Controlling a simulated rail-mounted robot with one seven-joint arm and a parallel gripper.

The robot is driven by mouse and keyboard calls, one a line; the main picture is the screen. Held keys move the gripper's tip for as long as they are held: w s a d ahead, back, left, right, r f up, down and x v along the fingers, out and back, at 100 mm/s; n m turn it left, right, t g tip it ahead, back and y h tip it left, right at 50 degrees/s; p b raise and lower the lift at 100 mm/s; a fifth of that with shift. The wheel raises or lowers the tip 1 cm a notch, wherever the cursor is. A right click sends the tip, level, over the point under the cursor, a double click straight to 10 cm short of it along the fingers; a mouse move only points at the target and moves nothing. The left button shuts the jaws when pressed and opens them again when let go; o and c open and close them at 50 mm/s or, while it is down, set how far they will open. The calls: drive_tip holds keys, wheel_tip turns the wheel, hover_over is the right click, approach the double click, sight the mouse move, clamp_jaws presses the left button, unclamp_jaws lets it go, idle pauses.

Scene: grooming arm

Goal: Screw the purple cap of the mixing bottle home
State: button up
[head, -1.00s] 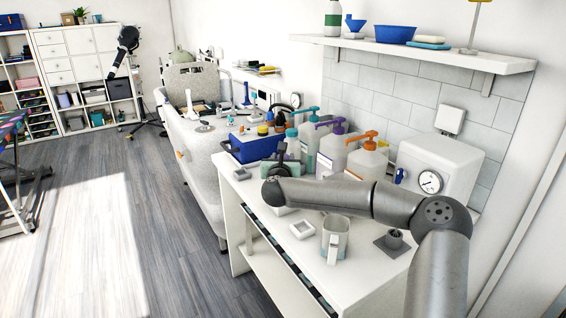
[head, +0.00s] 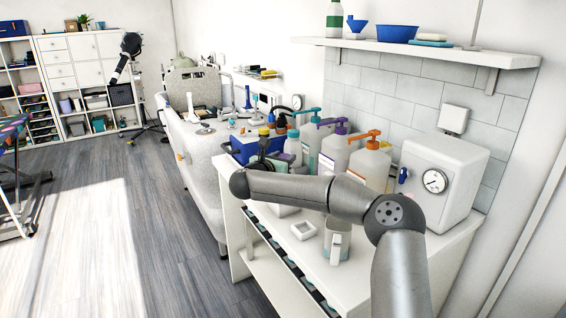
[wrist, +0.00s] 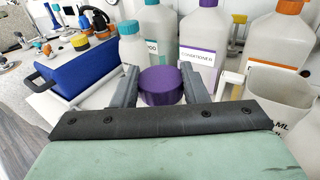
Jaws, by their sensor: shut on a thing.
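The purple cap (wrist: 160,86) sits between the two grey fingers of my gripper (wrist: 160,80) in the wrist view. The fingers press on its left and right sides, and its ribbed rim faces me. The mixing bottle's body is hidden below the cap by the front of my gripper, so I cannot tell how the cap sits on it. In the head view my arm covers most of the gripper, and I cannot make out the cap there.
Pump bottles stand close behind, including the conditioner bottle (wrist: 201,45) and an orange-pump bottle (head: 370,165). A blue case (wrist: 75,75) is at the left. A clear jug (head: 337,240) and a small white dish (head: 303,231) stand near the front edge. A white box with a gauge (head: 440,180) is at the right.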

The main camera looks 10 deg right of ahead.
drive_tip(key=shift+f, duration=0.35)
drive_tip(key=shift+w+a+f+m+g+h+b, duration=0.1)
drive_tip(key=shift+a+m+g+h+b, duration=0.1)
drive_tip(key=shift+m+g+h+b, duration=0.55)
drive_tip(key=shift+m+g+h, duration=1.05)
drive_tip(key=shift+g+h, duration=0.1)
drive_tip(key=shift+m+g+h, duration=0.4)
drive_tip(key=shift+m+g, duration=0.1)
drive_tip(key=shift+g, duration=0.1)
drive_tip(key=o, duration=1.3)
drive_tip(key=shift+w+d, duration=0.1)
drive_tip(key=shift+r, duration=0.25)
drive_tip(key=shift+f, duration=0.1)
